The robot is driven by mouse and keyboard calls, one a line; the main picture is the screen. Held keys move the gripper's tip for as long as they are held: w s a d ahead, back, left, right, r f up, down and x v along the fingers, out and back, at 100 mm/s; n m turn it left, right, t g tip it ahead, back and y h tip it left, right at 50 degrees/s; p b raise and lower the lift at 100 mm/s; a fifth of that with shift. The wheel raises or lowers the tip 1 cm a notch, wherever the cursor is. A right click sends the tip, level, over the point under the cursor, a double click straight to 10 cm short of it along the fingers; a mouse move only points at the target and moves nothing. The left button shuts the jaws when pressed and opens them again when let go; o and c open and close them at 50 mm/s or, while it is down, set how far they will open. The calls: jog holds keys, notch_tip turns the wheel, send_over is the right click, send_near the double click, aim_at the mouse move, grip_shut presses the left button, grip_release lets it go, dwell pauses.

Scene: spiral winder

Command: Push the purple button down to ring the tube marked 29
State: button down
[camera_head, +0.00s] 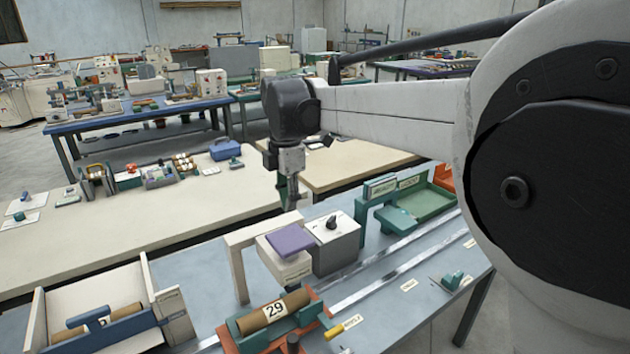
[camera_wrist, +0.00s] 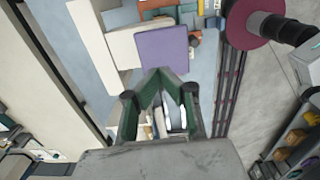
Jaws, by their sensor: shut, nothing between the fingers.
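The brown tube marked 29 (camera_head: 274,309) lies in an orange and green cradle (camera_head: 248,323) in front of the button block. My gripper (camera_head: 293,197) is in the air above and behind the button, apart from it. Its green fingers (camera_wrist: 161,80) are shut and empty in the wrist view.
A grey box with a black knob (camera_head: 332,224) stands just right of the button. A green tray (camera_head: 420,206) is further right. A cream rack with another tube (camera_head: 95,318) is at the left. Metal rails (camera_head: 385,264) run along the blue-grey table.

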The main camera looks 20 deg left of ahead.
aim_at(290, 236)
notch_tip(290, 236, down, 7)
jog(key=shift+f+p, duration=0.1)
jog(key=shift+p, duration=0.35)
jog(key=shift+s+d+f+b, duration=0.1)
jog(key=shift+f+b, duration=1.35)
jog(key=shift+f, duration=0.95)
jog(key=shift+r, duration=0.1)
jog(key=shift+r+p, duration=0.35)
jog(key=shift+r, duration=0.25)
notch_tip(290, 236, up, 13)
